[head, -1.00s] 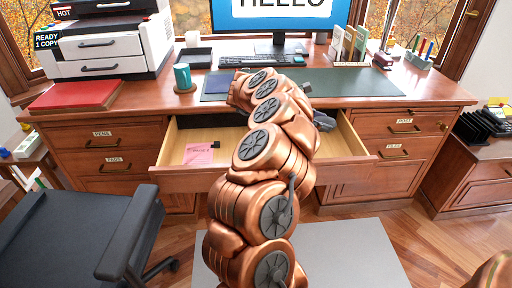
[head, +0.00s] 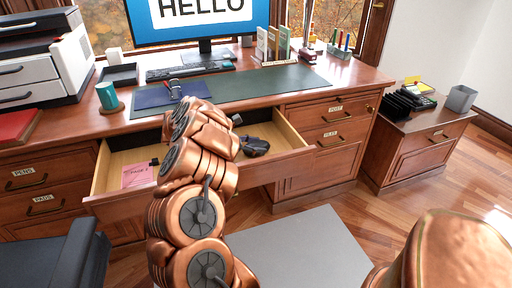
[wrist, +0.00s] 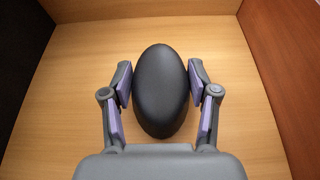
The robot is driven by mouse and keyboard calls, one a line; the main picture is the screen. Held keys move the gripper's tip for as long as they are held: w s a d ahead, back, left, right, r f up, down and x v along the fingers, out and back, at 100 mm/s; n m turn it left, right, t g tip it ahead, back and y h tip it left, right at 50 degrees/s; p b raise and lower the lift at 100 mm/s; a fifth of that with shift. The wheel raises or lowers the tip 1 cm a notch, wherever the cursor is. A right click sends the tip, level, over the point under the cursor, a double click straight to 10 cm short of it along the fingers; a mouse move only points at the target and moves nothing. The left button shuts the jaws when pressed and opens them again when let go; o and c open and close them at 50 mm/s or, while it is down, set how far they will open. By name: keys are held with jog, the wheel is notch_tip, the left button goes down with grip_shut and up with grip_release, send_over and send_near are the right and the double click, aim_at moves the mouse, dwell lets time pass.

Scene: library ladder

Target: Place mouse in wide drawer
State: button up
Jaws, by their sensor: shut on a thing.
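The mouse is a smooth black oval (wrist: 160,112) in the wrist view. My gripper (wrist: 160,84) is shut on it, with one purple-padded finger against each long side. The wide drawer (head: 278,172) is pulled open under the desktop. My gripper also shows in the head view (head: 256,146), inside the right part of the drawer, where the mouse cannot be made out. The wrist view shows the drawer's light wood floor (wrist: 60,110) under the mouse. Whether the mouse touches that floor is unclear.
A pink note (head: 138,175) lies in the drawer's left part, with a small black item beside it. The desktop (head: 265,110) overhangs the back of the drawer. A black chair (head: 55,262) stands at front left. The drawer floor around the mouse is bare.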

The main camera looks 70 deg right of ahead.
jog(key=shift+f, duration=0.2)
jog(key=shift+f+b, duration=0.25)
jog(key=shift+b, duration=0.15)
jog(key=o, duration=1.2)
jog(key=shift+r, duration=0.1)
jog(key=shift+r+p, duration=0.3)
jog(key=shift+p, duration=0.2)
jog(key=v, duration=1.2)
jog(key=shift+s, duration=0.1)
